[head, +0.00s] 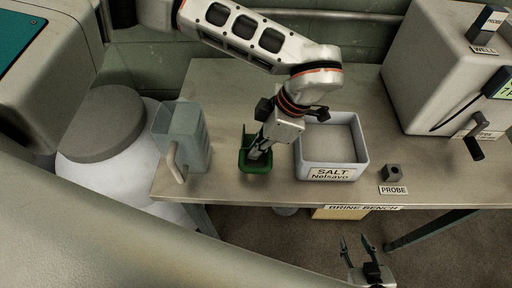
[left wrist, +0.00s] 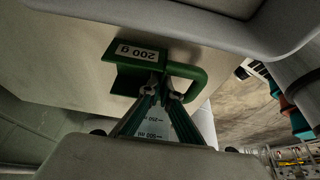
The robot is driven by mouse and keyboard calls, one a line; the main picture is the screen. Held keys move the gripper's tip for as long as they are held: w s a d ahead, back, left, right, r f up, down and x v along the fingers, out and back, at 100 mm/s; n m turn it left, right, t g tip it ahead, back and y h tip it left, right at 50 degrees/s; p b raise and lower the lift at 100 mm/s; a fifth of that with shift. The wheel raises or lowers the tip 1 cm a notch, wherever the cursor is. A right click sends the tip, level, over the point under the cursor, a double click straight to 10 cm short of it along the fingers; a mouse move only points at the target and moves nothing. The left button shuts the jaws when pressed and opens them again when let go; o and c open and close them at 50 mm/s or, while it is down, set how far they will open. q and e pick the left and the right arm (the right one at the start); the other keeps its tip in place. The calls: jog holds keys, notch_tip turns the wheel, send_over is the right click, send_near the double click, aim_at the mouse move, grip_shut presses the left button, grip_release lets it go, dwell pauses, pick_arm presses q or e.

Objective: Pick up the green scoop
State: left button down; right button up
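The green scoop (head: 257,167) is on or just above the bench, between the grey jug and the salt bin; I cannot tell if it touches the bench. In the left wrist view the scoop (left wrist: 125,72) shows a "200 g" label and a looped handle. My left gripper (head: 258,154) reaches down onto the scoop from above. In the left wrist view its fingertips (left wrist: 165,92) are close together, with the green handle between them, and they partly hide it. My right gripper (head: 358,243) is open and empty, in front of and below the bench edge.
The white salt bin (head: 331,174) stands close to the right of the scoop. A grey jug (head: 190,135) with a handle stands to the left. A probe block (head: 393,172) and a large grey machine (head: 430,75) are further right. The bench (head: 225,188) is clear in front of the scoop.

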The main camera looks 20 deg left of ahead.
pick_arm(q)
jog(key=shift+r, duration=0.15)
notch_tip(320, 180, up, 20)
jog(key=p, duration=0.1)
dwell(0.3)
dwell(0.5)
